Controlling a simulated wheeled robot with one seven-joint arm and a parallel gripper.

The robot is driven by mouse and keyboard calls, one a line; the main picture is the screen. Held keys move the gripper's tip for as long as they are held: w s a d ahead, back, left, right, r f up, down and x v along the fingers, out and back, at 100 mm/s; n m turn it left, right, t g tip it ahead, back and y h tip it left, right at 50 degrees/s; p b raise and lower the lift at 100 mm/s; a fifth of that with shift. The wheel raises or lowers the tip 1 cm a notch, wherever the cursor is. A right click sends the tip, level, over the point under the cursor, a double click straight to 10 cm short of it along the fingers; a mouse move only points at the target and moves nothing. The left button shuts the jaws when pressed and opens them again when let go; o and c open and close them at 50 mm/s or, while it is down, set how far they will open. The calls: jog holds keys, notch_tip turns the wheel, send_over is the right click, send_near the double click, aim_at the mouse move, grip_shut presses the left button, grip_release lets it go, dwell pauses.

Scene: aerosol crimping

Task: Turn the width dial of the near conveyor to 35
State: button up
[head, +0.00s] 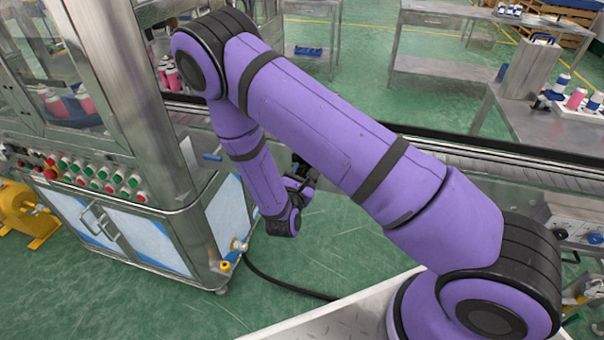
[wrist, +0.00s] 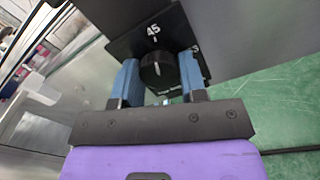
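The width dial (wrist: 157,72) is a round black knob on a dark plate (wrist: 125,45), seen in the wrist view. A white number 45 stands on the plate above the knob. Part of another marking shows at the right, mostly hidden by a finger. My gripper (wrist: 158,80) has one blue finger on each side of the knob, very close to it. I cannot tell whether the fingers touch it. In the head view my gripper (head: 300,180) is small and partly hidden behind my purple arm, and the dial cannot be made out.
A steel machine cabinet (head: 150,235) with coloured buttons stands at the left. The conveyor (head: 500,165) runs across behind my arm. A dark cable (head: 285,283) lies on the green floor. At the right, a steel table (head: 530,125) holds bottles.

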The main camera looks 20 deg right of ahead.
jog(key=shift+c, duration=1.4)
jog(key=n, duration=0.4)
jog(key=shift+n, duration=0.4)
jog(key=n, duration=0.4)
jog(key=shift+n, duration=0.3)
jog(key=n, duration=0.5)
jog(key=shift+a, duration=0.1)
jog(key=n, duration=0.5)
jog(key=shift+n, duration=0.3)
